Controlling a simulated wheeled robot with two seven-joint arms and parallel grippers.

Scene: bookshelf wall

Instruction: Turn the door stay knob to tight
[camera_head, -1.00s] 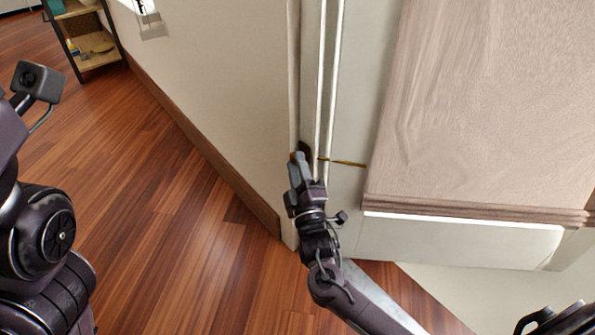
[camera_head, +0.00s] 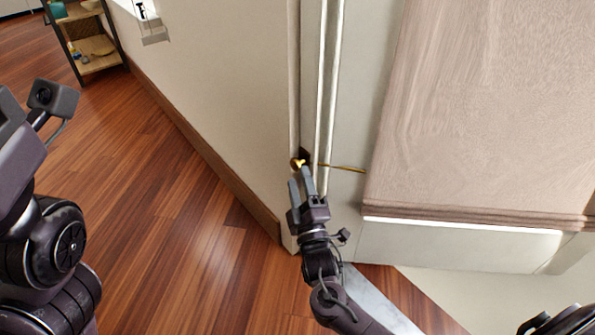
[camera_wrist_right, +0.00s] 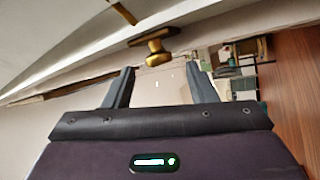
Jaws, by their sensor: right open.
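The brass door stay knob (camera_head: 298,163) shows at the edge of the white door frame in the head view. It also shows in the right wrist view (camera_wrist_right: 158,58), beyond the fingertips and between their lines. A thin brass stay rod (camera_head: 342,167) runs right from it across the white panel. My right gripper (camera_head: 301,176) is open and empty, just below the knob and apart from it. Its two fingers show in the right wrist view (camera_wrist_right: 160,78). My left arm is at the left edge of the head view; its gripper fingers are not visible. I cannot read the knob's turn.
A beige fabric blind (camera_head: 480,110) hangs right of the frame. A beige wall with brown baseboard (camera_head: 200,145) stands left of the frame. A small shelf (camera_head: 95,52) stands far back left. The wooden floor (camera_head: 150,220) is clear.

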